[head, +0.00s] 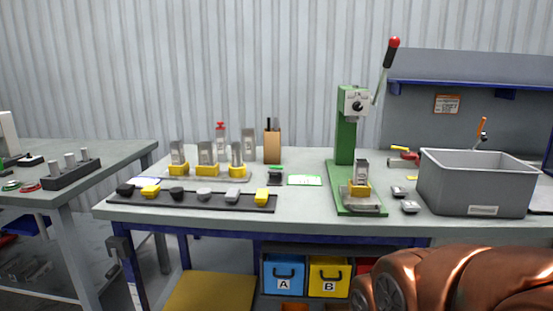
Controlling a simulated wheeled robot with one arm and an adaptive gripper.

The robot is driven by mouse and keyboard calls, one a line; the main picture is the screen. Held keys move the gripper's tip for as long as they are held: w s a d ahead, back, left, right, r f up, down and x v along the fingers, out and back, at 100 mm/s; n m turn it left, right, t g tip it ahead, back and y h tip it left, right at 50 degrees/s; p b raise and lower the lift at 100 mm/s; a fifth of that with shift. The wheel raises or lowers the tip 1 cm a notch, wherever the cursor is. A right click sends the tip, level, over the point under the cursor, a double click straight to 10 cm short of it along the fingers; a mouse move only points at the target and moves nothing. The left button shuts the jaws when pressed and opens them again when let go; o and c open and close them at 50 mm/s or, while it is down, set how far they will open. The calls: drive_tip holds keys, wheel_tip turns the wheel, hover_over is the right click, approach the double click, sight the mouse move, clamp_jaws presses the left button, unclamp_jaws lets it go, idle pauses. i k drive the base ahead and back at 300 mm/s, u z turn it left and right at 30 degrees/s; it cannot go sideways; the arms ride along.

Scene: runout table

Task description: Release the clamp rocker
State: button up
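I cannot tell for sure which part is the clamp rocker. A green press (346,140) stands upright on the table, right of the middle, with its black lever raised and tipped right under a red knob (394,43). A grey and yellow piece (360,180) stands on the press base. A small red and yellow item (403,154) lies behind and right of the press; its details are too small to tell. My arm shows as copper-coloured links at the bottom right, in front of the table. My gripper is out of view.
A grey bin (477,183) stands right of the press. A dark strip (192,199) with several black, yellow and grey pieces lies along the table's front left. Behind it stand several grey and yellow pieces. Blue (283,274) and yellow (328,277) boxes sit below the table (300,217).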

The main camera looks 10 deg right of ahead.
sight(274, 171)
drive_tip(key=k, duration=0.65)
drive_tip(key=u, duration=0.75)
drive_tip(key=i, duration=1.65)
drive_tip(key=z, duration=0.5)
